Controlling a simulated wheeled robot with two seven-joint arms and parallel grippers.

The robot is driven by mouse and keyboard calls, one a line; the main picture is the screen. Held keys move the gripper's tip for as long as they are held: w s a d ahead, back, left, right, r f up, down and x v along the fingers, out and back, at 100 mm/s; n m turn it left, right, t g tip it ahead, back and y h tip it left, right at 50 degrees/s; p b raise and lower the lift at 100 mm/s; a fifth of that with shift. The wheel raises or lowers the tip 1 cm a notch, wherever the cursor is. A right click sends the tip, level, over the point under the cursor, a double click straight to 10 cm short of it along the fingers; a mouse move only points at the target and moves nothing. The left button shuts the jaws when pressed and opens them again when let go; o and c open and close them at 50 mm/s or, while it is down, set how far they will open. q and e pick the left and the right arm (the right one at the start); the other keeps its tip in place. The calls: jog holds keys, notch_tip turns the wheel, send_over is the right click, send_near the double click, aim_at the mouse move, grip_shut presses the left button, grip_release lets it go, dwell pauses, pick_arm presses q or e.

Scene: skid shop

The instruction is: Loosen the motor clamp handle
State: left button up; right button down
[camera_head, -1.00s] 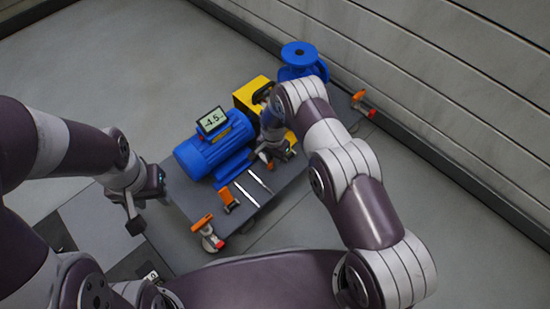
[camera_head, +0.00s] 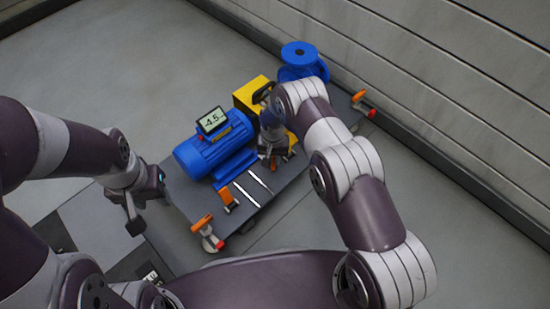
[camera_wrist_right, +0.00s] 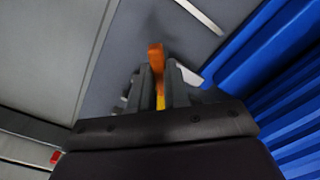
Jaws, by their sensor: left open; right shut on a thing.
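The blue motor (camera_head: 212,152) sits on the dark grey skid plate (camera_head: 185,200), with a small display reading about -4.5 on top. My right gripper (camera_head: 272,158) is low beside the motor's right side, and my own wrist partly hides it. In the right wrist view, the fingers (camera_wrist_right: 160,88) are shut on an orange clamp handle (camera_wrist_right: 156,58), whose end sticks out past the fingertips. The clamp's base is hidden. Another orange clamp handle (camera_head: 229,196) stands at the motor's near foot. My left gripper (camera_head: 145,205) is open and empty, left of the skid.
A yellow block (camera_head: 252,92) with a black handle and a blue pump (camera_head: 300,58) stand behind the motor. Two pale strips (camera_head: 250,190) lie on the plate. Orange-and-red casters (camera_head: 208,232) are at the skid corners. A grey wall (camera_head: 440,90) runs along the right; floor at left is clear.

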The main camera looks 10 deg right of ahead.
jog(key=n, duration=0.4)
jog(key=shift+n, duration=0.8)
jog(key=n, duration=0.3)
jog(key=c, duration=0.9)
grip_release()
notch_tip(320, 180, up, 7)
jog(key=p, duration=0.5)
jog(key=shift+r, duration=0.1)
